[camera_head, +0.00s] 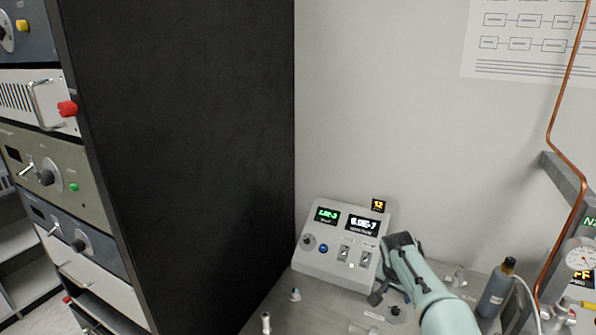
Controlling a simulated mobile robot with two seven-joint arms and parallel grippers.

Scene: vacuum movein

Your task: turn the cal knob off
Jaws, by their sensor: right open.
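A grey sloped control box (318,264) with a green-lit display and a white-lit display stands on the bench against the wall. It has a grey knob (308,241) at its left, a blue button (323,248) and two switches (343,253). No label reading "cal" is legible, so I cannot tell which knob is the cal knob. My right gripper (384,270) is open at the box's right edge; its arm comes from the lower right. Whether it touches the box is unclear. Its dark fingers cover part of that edge. My left gripper is out of view.
A tall black-sided equipment rack (180,150) rises at the left. Small fittings, including a pale one (295,294), stand on the grey bench (315,315). A dark bottle (497,288), a copper pipe (550,130) and a gauge (580,255) are at the right.

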